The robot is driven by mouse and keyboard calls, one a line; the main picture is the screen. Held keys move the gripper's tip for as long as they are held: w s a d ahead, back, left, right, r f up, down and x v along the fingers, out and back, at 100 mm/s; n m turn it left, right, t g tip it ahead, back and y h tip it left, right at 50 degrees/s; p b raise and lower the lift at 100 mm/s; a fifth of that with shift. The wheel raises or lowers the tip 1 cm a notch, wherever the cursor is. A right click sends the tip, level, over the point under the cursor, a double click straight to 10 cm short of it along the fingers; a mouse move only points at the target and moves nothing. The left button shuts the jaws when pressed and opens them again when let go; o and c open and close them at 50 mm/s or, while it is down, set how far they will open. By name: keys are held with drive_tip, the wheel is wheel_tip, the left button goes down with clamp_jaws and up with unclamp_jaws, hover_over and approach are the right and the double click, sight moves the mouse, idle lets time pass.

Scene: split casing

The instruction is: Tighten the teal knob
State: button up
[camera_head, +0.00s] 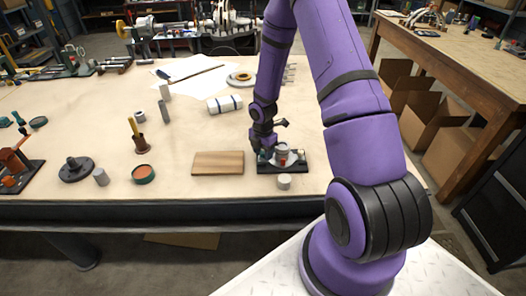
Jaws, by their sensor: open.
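A black base plate (303,167) lies near the front edge of the table. A small casing (282,158) with grey-white and red parts stands on it. A small teal spot (262,156) shows at the left end of the plate and looks like the teal knob, partly hidden. My gripper (263,150) is at that left end, pointing down, open, close to or around the teal spot. I cannot tell whether it touches it. The picture is too small to show how the knob is seated.
A wooden board (218,163) lies just left of the plate. A pale cylinder (284,182) stands in front of it. A rolled white cloth (224,104) lies behind. A round tin (143,174) and a brown holder (140,144) stand further left. The table right of the plate is clear.

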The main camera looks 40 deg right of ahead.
drive_tip(key=c, duration=0.9)
drive_tip(key=shift+c, duration=0.2)
